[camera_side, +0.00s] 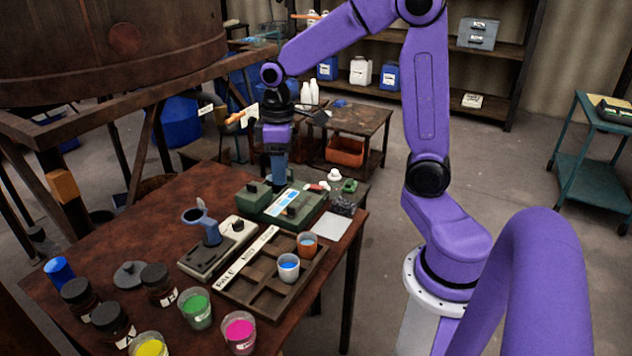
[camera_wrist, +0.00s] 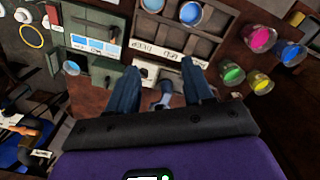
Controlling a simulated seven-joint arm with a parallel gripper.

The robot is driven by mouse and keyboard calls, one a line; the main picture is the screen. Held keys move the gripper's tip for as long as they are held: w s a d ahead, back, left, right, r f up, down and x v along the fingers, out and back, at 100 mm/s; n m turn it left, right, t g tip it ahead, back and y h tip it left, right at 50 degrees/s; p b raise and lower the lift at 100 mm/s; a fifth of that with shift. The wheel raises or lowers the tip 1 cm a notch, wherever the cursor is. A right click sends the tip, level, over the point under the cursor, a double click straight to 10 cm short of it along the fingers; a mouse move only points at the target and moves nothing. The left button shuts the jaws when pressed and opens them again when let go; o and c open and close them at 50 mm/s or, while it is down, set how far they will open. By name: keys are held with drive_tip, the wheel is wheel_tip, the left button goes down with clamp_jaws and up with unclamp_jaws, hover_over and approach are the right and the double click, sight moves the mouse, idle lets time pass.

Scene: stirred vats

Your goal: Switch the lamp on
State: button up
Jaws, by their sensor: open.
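A pale grey unit (camera_side: 207,257) with a blue-grey stalk and ring-shaped head (camera_side: 196,216) stands on the brown table; it looks like the lamp. A black knob (camera_side: 237,225) sits on its top. In the wrist view the pale unit (camera_wrist: 146,72) shows beyond and between my fingers, with the blue-grey stalk (camera_wrist: 163,94) partly hidden by my gripper. My gripper (camera_wrist: 159,66) is open and empty, pointing down. In the side view my gripper (camera_side: 278,182) is above the table, by the green box. I cannot tell whether the lamp is lit.
A wooden compartment tray (camera_side: 252,290) holds two small cups. Open cups of green (camera_side: 196,309), pink (camera_side: 239,333) and yellow liquid and dark jars (camera_side: 79,297) crowd the table's front.

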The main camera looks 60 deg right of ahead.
drive_tip(key=w+d+f+m, duration=0.1)
drive_tip(key=w+d+m, duration=0.35)
drive_tip(key=d, duration=0.95)
drive_tip(key=m, duration=0.1)
hover_over(316, 186)
wheel_tip(316, 186, down, 2)
wheel_tip(316, 186, down, 17)
drive_tip(key=shift+f, duration=0.15)
